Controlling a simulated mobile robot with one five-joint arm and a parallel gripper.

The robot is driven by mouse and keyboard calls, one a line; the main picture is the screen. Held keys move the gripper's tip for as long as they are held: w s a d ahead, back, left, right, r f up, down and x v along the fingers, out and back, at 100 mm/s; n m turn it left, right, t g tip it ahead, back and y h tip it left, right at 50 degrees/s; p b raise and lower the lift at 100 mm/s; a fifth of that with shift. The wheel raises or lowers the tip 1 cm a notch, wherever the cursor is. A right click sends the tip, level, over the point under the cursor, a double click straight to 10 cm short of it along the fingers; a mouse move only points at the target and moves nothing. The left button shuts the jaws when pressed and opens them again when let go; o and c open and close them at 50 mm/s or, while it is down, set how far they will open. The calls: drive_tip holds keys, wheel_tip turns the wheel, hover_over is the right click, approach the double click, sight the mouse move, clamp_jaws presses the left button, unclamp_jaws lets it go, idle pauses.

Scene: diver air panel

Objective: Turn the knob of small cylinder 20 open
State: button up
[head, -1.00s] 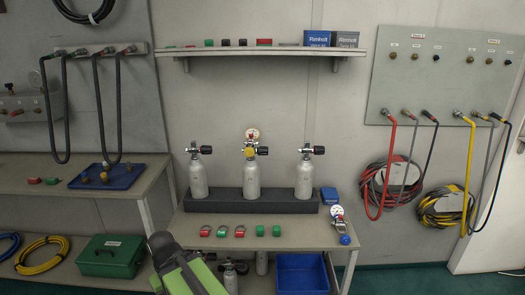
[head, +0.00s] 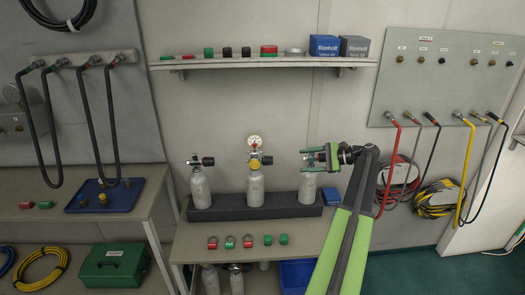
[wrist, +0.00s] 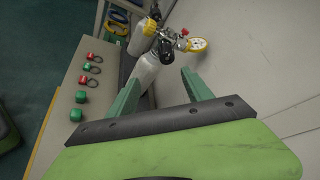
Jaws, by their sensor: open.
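Three small grey cylinders stand in a dark rack (head: 225,211) on the bench: a left one (head: 200,187), a middle one (head: 253,190) with a yellow-fitted gauge, and a right one (head: 308,188). No number can be read on them. The left and middle ones have black side knobs, the left knob (head: 208,161) facing right. My gripper (head: 322,156) is in front of or beside the right cylinder's valve and hides its knob; contact cannot be told. In the wrist view its two green fingers (wrist: 160,78) are apart, with a cylinder (wrist: 146,72) and the yellow fitting beyond them.
A shelf (head: 240,62) with boxes runs above the cylinders. Red and green fittings (head: 248,242) lie on the bench front. A blue bin (head: 296,275) is below.

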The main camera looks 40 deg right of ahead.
sight(272, 161)
drive_tip(key=shift+m, duration=0.3)
drive_tip(key=b+x, duration=0.1)
drive_tip(key=x, duration=0.4)
drive_tip(key=b+x, duration=0.2)
drive_tip(key=x, duration=0.3)
drive_tip(key=d+b+x, duration=0.1)
drive_tip(key=b+x, duration=0.1)
drive_tip(key=x, duration=0.3)
drive_tip(key=shift+w+a+r, duration=0.1)
drive_tip(key=shift+w+r, duration=0.1)
drive_tip(key=shift+w, duration=0.4)
clamp_jaws()
drive_tip(key=shift+f+n+t+b, duration=0.2)
drive_tip(key=shift+n+t+b, duration=0.2)
drive_tip(key=shift+b, duration=0.25)
drive_tip(key=shift+r+n+h, duration=0.25)
drive_tip(key=shift+n+h, duration=0.05)
unclamp_jaws()
drive_tip(key=shift+s, duration=0.1)
